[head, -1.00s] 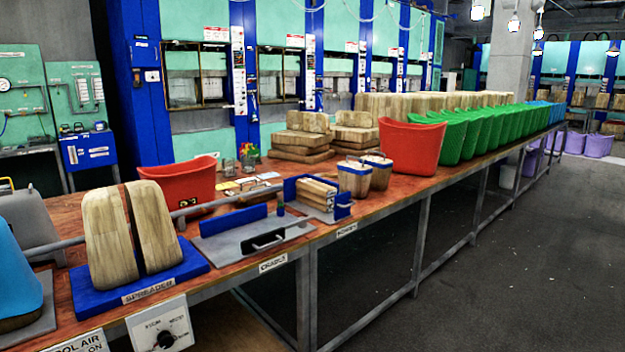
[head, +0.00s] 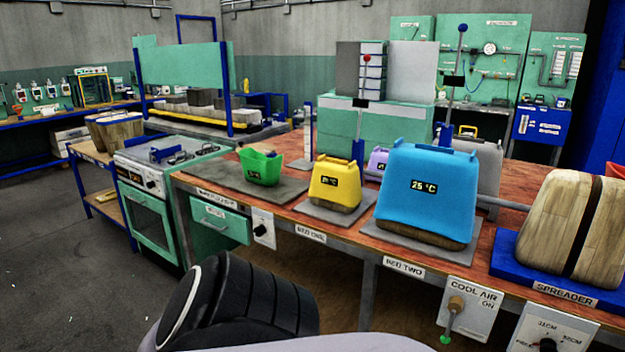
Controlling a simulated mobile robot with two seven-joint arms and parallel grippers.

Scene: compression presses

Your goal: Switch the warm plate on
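The warm plate (head: 213,179) is a flat dark grey slab at the left end of the wooden bench, with a label on the bench edge below it that is too small to read surely. A small green tub (head: 262,167) stands on it. A white box with a black knob (head: 262,231) hangs under the bench edge, just right of the green drawer. The knob's setting is too small to read. Neither gripper shows; only a black and grey part of my own arm is at the bottom.
A yellow block (head: 336,182) and a blue block (head: 427,193) reading 25 °C stand on plates to the right. The cool air box (head: 470,312) hangs below them. A green oven (head: 150,211) stands at the bench's left end. Open floor lies at the left.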

